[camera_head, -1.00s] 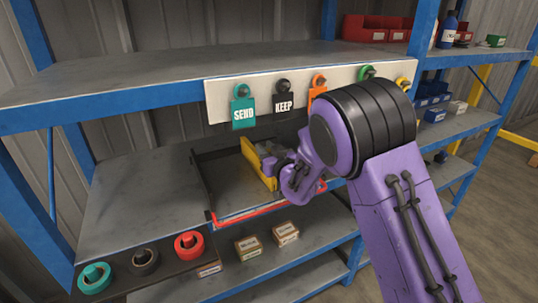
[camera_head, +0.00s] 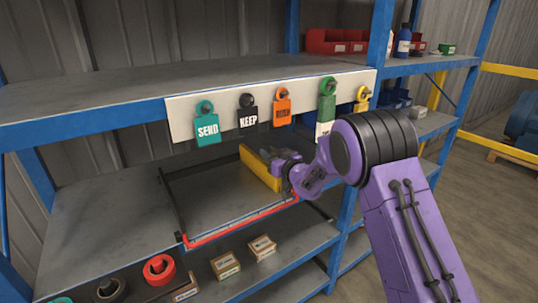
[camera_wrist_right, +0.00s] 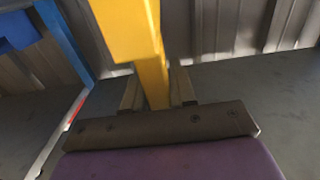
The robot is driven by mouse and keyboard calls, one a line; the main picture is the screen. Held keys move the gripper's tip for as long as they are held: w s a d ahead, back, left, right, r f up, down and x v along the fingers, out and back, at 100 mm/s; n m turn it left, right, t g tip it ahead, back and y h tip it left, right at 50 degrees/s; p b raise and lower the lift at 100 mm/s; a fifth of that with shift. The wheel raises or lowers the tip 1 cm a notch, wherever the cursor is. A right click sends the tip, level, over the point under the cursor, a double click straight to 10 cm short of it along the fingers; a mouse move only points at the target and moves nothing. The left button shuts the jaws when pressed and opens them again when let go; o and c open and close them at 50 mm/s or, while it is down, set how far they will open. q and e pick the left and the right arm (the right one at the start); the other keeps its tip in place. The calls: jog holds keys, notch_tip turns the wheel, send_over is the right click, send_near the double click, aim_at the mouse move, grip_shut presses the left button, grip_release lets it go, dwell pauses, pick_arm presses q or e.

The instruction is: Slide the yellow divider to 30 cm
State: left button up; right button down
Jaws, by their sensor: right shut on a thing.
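The yellow divider (camera_head: 260,170) stands on the middle shelf in the head view, inside a dark frame with a red front strip (camera_head: 240,222). My right gripper (camera_head: 287,172) is at the divider's right side, and its fingertips are partly hidden. In the right wrist view the yellow divider (camera_wrist_right: 142,50) runs down between the two fingers of my right gripper (camera_wrist_right: 158,90), which is shut on it. I cannot read any distance marks on the strip. My left gripper is not in view.
A white board (camera_head: 180,118) with several coloured hanging tags spans the upper shelf's front edge, above the divider. Small boxes (camera_head: 225,265) and tape rolls (camera_head: 159,269) sit at the lower front. A blue post (camera_head: 345,225) stands close to the right. The shelf left of the divider is clear.

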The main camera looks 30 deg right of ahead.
jog(key=c, duration=1)
grip_release()
jog(key=shift+s, duration=0.1)
jog(key=s+b, duration=0.2)
jog(key=s, duration=0.8)
jog(key=shift+s+b, duration=0.15)
jog(key=shift+b, duration=0.25)
